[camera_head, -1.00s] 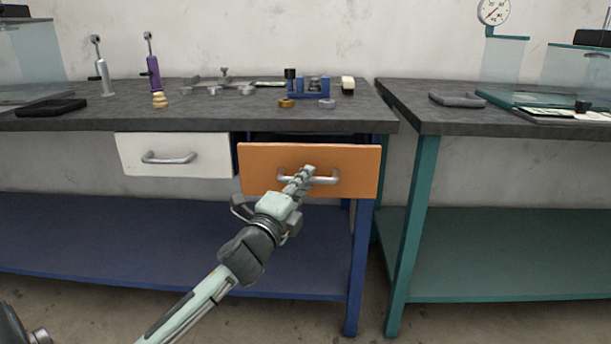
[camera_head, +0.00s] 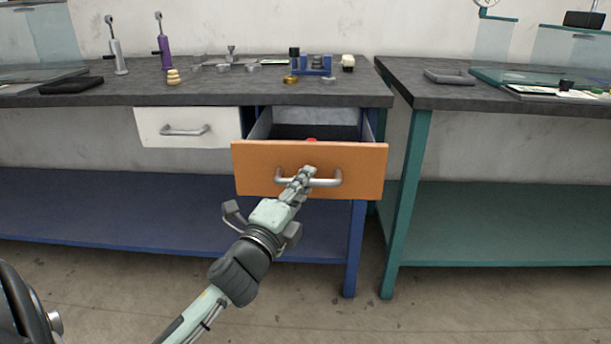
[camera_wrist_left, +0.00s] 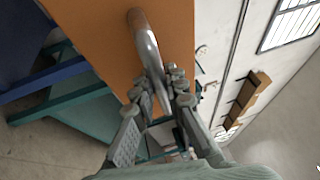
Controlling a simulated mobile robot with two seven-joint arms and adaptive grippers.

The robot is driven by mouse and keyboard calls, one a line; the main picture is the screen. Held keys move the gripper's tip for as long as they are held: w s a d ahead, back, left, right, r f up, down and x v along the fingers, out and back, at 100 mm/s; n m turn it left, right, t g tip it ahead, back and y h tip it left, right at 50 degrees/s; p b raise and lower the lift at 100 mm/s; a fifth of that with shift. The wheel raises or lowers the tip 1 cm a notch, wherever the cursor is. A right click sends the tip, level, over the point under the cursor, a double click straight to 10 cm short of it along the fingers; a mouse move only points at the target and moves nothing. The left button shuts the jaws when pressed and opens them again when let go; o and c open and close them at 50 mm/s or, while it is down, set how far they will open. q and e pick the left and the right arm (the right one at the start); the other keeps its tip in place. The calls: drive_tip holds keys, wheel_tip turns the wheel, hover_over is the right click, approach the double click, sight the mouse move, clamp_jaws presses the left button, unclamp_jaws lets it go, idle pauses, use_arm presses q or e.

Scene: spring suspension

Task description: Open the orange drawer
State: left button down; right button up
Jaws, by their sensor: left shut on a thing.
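The orange drawer (camera_head: 350,160) is pulled partway out from under the dark bench top in the head view. Its inside shows behind the front, with a small red thing (camera_head: 312,139) in it, mostly hidden by the front panel. The silver bar handle (camera_head: 328,181) is on the drawer front. My left gripper (camera_head: 305,176) is shut on the handle near its middle. In the left wrist view the fingers (camera_wrist_left: 170,92) close around the handle (camera_wrist_left: 146,45), with the orange front (camera_wrist_left: 95,30) behind it. My right gripper is not in view.
A closed white drawer (camera_head: 187,128) is left of the orange one. The bench top (camera_head: 130,90) carries a purple pump, yellow rings, a blue fixture and other small parts. A teal-legged bench (camera_head: 408,190) stands close on the right. The floor in front is clear.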

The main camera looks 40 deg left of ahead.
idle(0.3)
use_arm(q)
drive_tip(key=c, duration=1.5)
unclamp_jaws()
drive_tip(key=shift+c, duration=0.2)
drive_tip(key=shift+s, duration=0.1)
drive_tip(key=v, duration=1.2)
